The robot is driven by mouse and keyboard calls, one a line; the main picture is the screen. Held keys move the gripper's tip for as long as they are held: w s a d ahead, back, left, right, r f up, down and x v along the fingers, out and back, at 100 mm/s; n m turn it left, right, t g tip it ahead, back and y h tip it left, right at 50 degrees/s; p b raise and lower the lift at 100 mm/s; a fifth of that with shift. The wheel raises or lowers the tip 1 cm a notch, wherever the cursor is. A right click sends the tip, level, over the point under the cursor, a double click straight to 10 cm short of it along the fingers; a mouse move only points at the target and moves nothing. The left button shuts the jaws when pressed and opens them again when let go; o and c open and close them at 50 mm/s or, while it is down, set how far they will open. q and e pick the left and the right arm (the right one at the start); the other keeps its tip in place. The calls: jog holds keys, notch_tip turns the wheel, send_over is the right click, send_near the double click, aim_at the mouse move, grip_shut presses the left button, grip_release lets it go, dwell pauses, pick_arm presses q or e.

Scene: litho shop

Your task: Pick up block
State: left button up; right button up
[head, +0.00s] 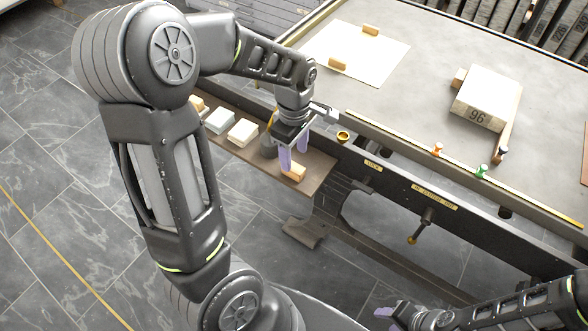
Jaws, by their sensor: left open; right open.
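My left gripper (295,160) points down over the brown side shelf (318,170), with two purple fingers apart. A small tan wooden block (296,173) lies on the shelf right at its fingertips; whether they touch it I cannot tell. Nothing shows held. Two similar tan blocks, (370,30) and (338,63), lie on a white sheet on the table. A larger pale block (487,97) marked 96 lies farther right, with wooden pieces beside it. My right gripper (386,314) is low at the bottom right, far from the blocks, open and apparently empty.
Pale and grey blocks (242,132) line the shelf's left part, beside a dark round object (268,146). A small brass cup (343,136) sits by the table rail. Orange (437,149) and green (481,170) pegs stand on the rail. The grey tabletop (430,60) has free room.

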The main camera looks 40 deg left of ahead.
aim_at(293, 166)
pick_arm(q)
jog(key=shift+f, duration=0.6)
jog(key=f, duration=0.5)
jog(key=shift+w+a+f, duration=0.1)
jog(key=shift+a+f, duration=0.05)
jog(key=shift+a, duration=0.05)
jog(key=shift+c, duration=0.2)
grip_shut()
dwell(0.3)
